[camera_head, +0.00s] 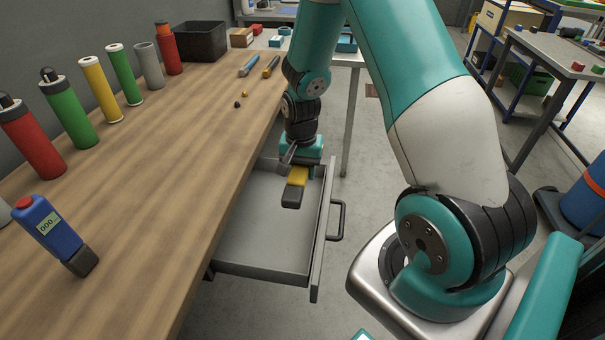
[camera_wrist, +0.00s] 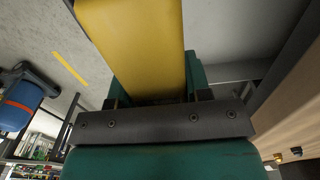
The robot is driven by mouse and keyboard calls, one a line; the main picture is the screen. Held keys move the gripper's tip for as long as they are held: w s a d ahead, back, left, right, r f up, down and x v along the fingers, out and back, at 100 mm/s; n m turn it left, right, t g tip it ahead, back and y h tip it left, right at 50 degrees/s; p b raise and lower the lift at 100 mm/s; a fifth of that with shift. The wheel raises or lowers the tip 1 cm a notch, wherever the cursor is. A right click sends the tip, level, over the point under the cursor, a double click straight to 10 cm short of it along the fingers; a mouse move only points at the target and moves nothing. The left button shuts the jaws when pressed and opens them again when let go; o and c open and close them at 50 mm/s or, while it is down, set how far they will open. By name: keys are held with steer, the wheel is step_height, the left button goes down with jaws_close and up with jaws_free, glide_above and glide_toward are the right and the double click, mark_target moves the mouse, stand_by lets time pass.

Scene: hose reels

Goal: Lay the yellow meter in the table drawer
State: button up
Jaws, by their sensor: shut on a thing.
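The yellow meter (camera_head: 297,176) has a dark grey end (camera_head: 291,198) that points toward the front of the picture. My gripper (camera_head: 301,160) is shut on it, over the far part of the open table drawer (camera_head: 262,235). The drawer is grey and looks empty inside. I cannot tell whether the meter touches the drawer floor. In the wrist view the yellow meter (camera_wrist: 135,45) fills the upper middle between the green fingers.
A row of coloured cylinders (camera_head: 100,88) stands along the table's wall side. A black bin (camera_head: 200,41) stands at the far end, with screwdrivers (camera_head: 260,67) nearby. The drawer handle (camera_head: 338,220) sticks out to the right. The middle of the tabletop is clear.

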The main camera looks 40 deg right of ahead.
steer(key=shift+f+b, duration=3.3)
steer(key=shift+f, duration=0.8)
steer(key=o, duration=1.2)
steer(key=shift+r, duration=0.1)
step_height(320, 180, up, 17)
steer(key=shift+r+p, duration=0.1)
steer(key=shift+p, duration=0.8)
